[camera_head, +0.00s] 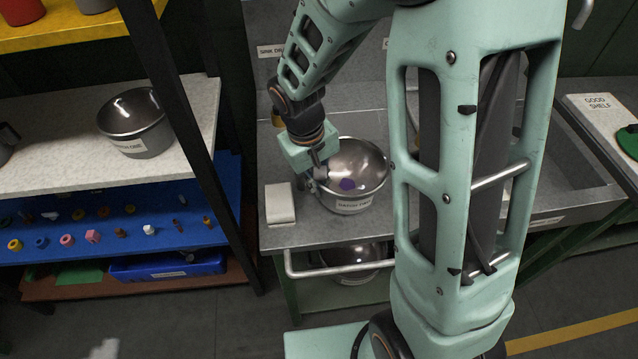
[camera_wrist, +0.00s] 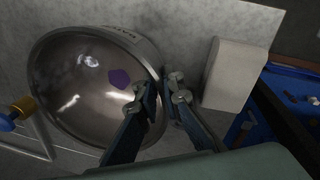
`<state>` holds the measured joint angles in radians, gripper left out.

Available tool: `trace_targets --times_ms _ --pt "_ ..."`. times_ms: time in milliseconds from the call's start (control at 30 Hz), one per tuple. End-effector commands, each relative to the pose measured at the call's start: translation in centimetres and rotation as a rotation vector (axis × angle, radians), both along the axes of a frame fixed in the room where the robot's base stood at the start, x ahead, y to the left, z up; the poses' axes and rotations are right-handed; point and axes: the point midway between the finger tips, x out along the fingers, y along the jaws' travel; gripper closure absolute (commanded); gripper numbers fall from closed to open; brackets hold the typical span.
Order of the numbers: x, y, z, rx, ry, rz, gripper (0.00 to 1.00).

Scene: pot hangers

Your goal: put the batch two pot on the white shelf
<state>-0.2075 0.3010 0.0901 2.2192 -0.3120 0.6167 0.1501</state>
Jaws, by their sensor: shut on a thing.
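A steel pot (camera_head: 372,185) with a white label stands on the grey metal counter; I cannot read the label surely. A purple patch or piece (camera_head: 348,184) lies inside it. My gripper (camera_head: 319,174) is shut on this pot's left rim. In the wrist view, the two fingers (camera_wrist: 164,92) pinch the wall of the pot (camera_wrist: 75,85), one finger inside and one outside. The white shelf (camera_head: 60,120) is at the left, beyond a dark post. Another labelled steel pot (camera_head: 140,118) stands on its right half.
A white block (camera_head: 280,204) is just left of the held pot. A third steel pot (camera_head: 350,258) sits below the counter. A dark slanted post (camera_head: 190,130) stands between counter and shelf. The shelf's middle is bare; a blue shelf (camera_head: 130,240) with small parts lies below.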

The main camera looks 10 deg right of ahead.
Motion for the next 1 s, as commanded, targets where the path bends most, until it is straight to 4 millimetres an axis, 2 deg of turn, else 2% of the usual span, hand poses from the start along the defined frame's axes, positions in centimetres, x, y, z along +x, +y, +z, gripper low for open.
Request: trace_targets --times_ms 133,167,300,667,767,1000 --pt "0.1 0.0 -0.4 0.000 -0.002 0.000 1.00" --pt "0.0 0.0 -0.3 0.000 0.000 0.000 0.90" --pt "0.0 0.0 -0.3 0.000 0.000 0.000 0.75" --pt "0.0 0.0 0.2 0.000 0.000 0.000 0.75" --pt "0.0 0.2 1.3 0.002 -0.004 -0.001 0.75" --pt "-0.3 0.9 6.5 0.002 -0.007 0.000 0.75"
